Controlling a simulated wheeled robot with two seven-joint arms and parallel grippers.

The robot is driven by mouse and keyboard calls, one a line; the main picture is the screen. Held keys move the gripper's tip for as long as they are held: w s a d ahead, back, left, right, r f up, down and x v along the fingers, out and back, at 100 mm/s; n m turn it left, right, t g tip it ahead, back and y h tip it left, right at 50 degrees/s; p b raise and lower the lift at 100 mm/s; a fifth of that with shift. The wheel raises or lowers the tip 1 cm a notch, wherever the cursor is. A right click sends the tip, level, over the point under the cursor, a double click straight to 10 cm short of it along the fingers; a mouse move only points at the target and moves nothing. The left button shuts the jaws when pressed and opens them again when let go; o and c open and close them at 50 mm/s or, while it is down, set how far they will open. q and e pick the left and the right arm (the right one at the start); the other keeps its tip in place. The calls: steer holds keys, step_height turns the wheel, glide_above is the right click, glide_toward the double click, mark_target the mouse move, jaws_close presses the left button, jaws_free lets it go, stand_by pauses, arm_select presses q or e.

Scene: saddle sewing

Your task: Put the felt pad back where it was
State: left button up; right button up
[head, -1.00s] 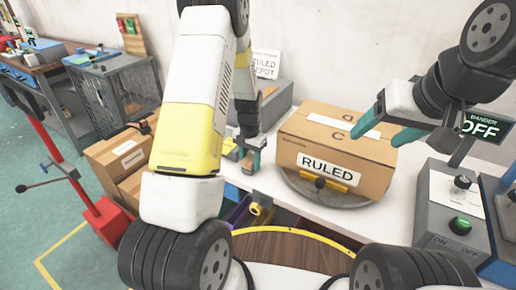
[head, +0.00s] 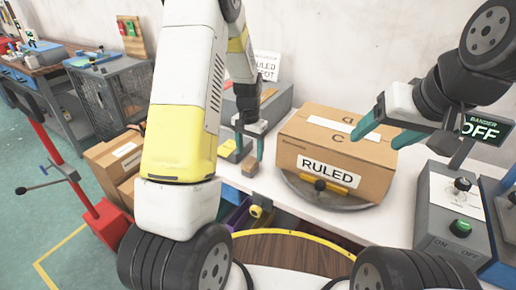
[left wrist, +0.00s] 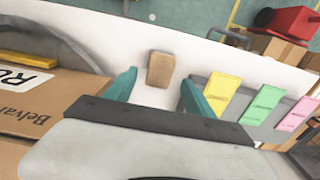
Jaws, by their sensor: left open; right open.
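A small tan-brown block (head: 250,166) lies on the white bench beside the turntable. I take it to be the felt pad, though its material is not clear. In the left wrist view the tan piece (left wrist: 160,69) lies flat between and beyond my open fingertips, with bench showing around it. My left gripper (head: 249,150) is open just above it and empty. My right gripper (head: 384,134) is open and empty, in front of the upper right of the carton.
The RULED carton (head: 340,150) stands on the grey turntable (head: 345,204), right of my left gripper. A grey tray with yellow (left wrist: 221,92), green (left wrist: 262,104) and pink (left wrist: 299,113) pieces lies on the other side. A control box (head: 445,218) stands at right.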

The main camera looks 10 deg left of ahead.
arm_select(q)
step_height(320, 180, up, 5)
step_height(320, 180, up, 9)
steer(key=n+t, duration=0.1)
glide_above(250, 161)
steer(key=s, duration=0.4)
steer(key=s+d+r+n+t+h, duration=0.1)
steer(key=s+r+t, duration=0.1)
steer(key=s+r, duration=0.4)
steer(key=s+d+r+n+t+h, duration=0.1)
steer(key=s+r+t, duration=0.2)
steer(key=s, duration=1.1)
step_height(250, 161, up, 4)
steer(key=shift+s+d+f, duration=0.1)
steer(key=shift+s+d, duration=0.05)
